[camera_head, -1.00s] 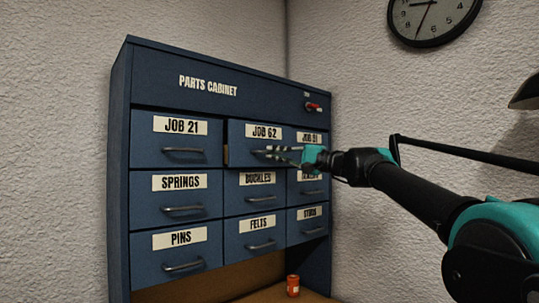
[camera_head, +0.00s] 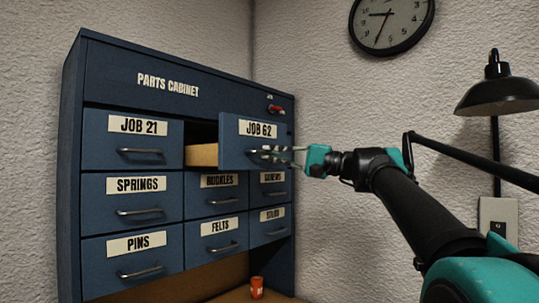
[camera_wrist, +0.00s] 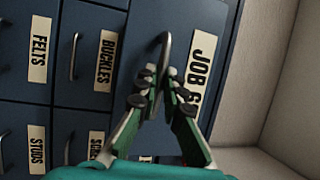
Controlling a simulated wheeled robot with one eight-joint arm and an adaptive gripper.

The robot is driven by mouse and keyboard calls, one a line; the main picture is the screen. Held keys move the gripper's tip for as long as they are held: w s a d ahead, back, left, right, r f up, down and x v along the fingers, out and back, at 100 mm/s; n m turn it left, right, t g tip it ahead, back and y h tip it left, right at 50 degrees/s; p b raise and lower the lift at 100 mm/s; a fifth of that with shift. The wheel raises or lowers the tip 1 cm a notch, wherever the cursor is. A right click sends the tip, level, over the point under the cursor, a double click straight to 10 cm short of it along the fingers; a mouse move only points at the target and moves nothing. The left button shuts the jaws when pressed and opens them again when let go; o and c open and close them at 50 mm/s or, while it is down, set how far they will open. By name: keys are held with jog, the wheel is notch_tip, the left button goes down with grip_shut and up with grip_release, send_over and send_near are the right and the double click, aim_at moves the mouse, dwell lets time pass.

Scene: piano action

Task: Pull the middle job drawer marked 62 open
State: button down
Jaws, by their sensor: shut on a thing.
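The JOB 62 drawer (camera_head: 236,143) is the middle one in the top row of the blue parts cabinet (camera_head: 115,78). It stands out from the cabinet, with its pale wooden side (camera_head: 201,155) and a dark gap showing. My gripper (camera_head: 285,153) is at the drawer front from the right, shut on the metal handle (camera_head: 262,155). In the wrist view the fingers (camera_wrist: 163,80) close around the handle (camera_wrist: 164,50), beside the JOB label (camera_wrist: 205,62). The drawer hides most of the drawer to its right in the top row.
The JOB 21 drawer (camera_head: 128,150) and the drawers below, such as BUCKLES (camera_head: 218,195) and FELTS (camera_head: 219,236), are closed. A red switch (camera_head: 276,109) is at the cabinet's upper right. An orange container (camera_head: 257,287) stands under the cabinet. A black lamp (camera_head: 497,95) hangs at right.

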jog(key=c, duration=1.6)
grip_release()
jog(key=shift+d, duration=0.1)
jog(key=v, duration=1.1)
jog(key=shift+s+d+f, duration=0.1)
jog(key=shift+s+d, duration=0.1)
jog(key=shift+d, duration=0.15)
jog(key=a+f+g+h, duration=0.25)
jog(key=f+h, duration=0.25)
jog(key=f, duration=1.5)
jog(key=a+f+g+h, duration=0.1)
jog(key=a+f+h, duration=0.25)
jog(key=f, duration=1.55)
jog(key=s+d+f+n+h, duration=0.1)
jog(key=s+d+f+h, duration=0.2)
jog(key=f, duration=0.5)
jog(key=s+d+f+n+h, duration=0.1)
jog(key=s+d+f+h, duration=0.2)
jog(key=f, duration=0.6)
jog(key=s+d+f+n+h, duration=0.1)
jog(key=s+d+f+h, duration=0.2)
jog(key=f, duration=0.5)
jog(key=shift+s+f+n+h, duration=0.35)
jog(key=shift+s+h, duration=0.1)
jog(key=shift+h, duration=0.1)
